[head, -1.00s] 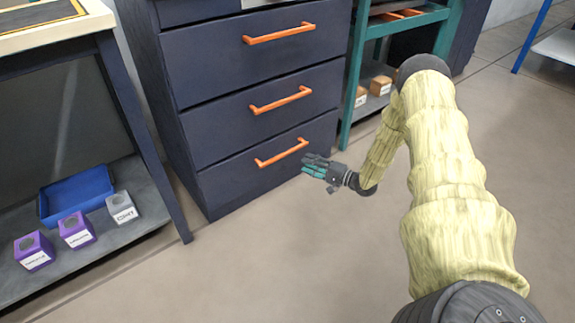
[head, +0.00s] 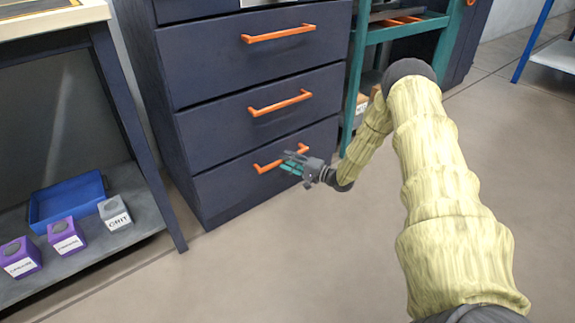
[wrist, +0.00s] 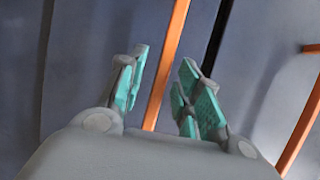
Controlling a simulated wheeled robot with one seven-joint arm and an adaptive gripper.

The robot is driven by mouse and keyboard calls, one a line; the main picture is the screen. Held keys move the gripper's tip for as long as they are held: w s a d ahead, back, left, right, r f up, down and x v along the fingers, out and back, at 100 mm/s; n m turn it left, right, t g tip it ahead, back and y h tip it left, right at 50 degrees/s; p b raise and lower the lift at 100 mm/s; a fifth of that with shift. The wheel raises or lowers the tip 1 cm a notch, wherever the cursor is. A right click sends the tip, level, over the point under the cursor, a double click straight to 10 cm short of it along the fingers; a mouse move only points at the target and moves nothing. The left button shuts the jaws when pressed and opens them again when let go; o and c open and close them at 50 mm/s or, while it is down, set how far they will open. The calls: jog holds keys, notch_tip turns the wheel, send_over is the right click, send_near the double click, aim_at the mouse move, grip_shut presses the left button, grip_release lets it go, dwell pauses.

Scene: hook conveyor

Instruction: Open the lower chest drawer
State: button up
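The dark blue chest (head: 235,130) shows several stacked drawers with orange bar handles. The lower drawer (head: 235,187) is shut, flush with the chest front, and its orange handle (head: 268,166) is partly hidden by my gripper. My gripper (head: 291,164) is at the right half of that handle. In the wrist view my gripper (wrist: 160,90) is open, with its teal finger pads apart and an orange bar (wrist: 168,65) running between them. I see no pad clearly pressing on the bar.
Two upper drawer handles (head: 280,102) (head: 278,34) stick out above. A teal shelf rack (head: 357,75) stands close on the right. A bench (head: 150,215) at left holds a blue tray (head: 35,212), purple boxes and a grey box (head: 114,213). Floor ahead of the chest is clear.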

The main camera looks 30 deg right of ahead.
jog(key=shift+w+a, duration=0.1)
jog(key=shift+w, duration=0.1)
grip_shut()
